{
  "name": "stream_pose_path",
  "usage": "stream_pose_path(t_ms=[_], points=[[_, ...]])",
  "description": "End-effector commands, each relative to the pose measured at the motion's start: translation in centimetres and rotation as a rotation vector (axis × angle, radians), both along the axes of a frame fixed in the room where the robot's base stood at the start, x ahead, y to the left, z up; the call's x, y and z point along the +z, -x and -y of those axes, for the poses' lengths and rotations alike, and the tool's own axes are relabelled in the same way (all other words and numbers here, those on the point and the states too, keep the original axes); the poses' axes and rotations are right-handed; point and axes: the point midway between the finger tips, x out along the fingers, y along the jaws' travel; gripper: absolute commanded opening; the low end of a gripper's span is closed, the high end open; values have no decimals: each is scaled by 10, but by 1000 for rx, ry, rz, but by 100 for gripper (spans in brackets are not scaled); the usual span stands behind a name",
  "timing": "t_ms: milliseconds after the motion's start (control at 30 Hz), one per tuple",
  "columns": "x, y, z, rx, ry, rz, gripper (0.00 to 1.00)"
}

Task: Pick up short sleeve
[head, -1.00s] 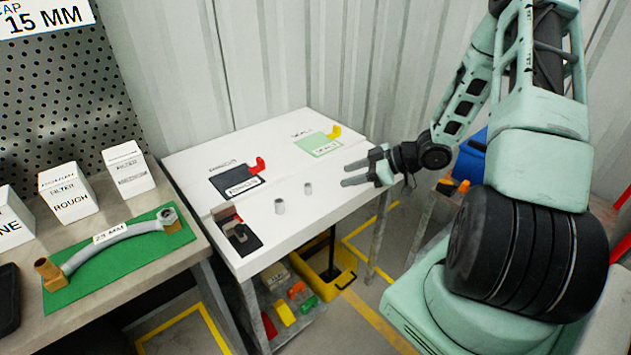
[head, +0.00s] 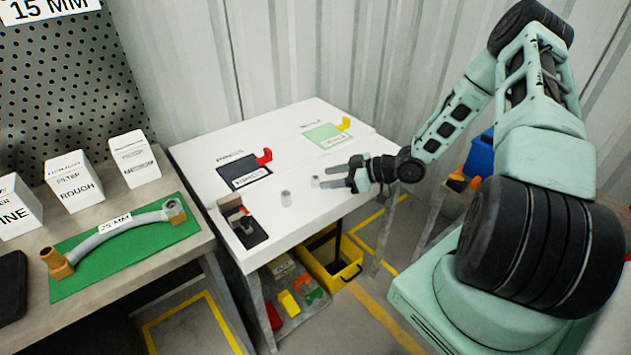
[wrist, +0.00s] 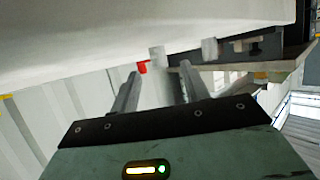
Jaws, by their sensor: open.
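Two small grey cylindrical sleeves stand upright on the white table. The nearer left sleeve (head: 286,199) looks slightly taller in the head view. The right sleeve (head: 315,181) looks a little smaller, but I cannot be sure which is the short one. My gripper (head: 325,177) is open and empty, low over the table, pointing left with its fingertips right beside the right sleeve. In the wrist view one sleeve (wrist: 157,57) shows between and beyond the fingertips (wrist: 160,69), and the other sleeve (wrist: 209,50) is to its right. Contact is not visible.
A black pad (head: 244,176) with a red piece (head: 264,157) and a green pad (head: 327,136) with a yellow piece (head: 344,123) lie behind the sleeves. A dark fixture (head: 245,228) stands at the left front. A yellow bin (head: 330,270) is below the table.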

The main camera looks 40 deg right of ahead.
Motion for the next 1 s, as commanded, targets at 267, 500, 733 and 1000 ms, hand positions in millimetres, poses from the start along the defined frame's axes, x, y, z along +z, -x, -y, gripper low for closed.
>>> stream_pose_path(t_ms=[267, 500, 733, 1000], points=[[-10, -24, -19, -1, -3, 0, 46], [-19, -39, -31, -1, 0, 0, 46], [-19, -39, -31, -1, 0, 0, 38], [-19, -39, -31, -1, 0, 0, 0]])
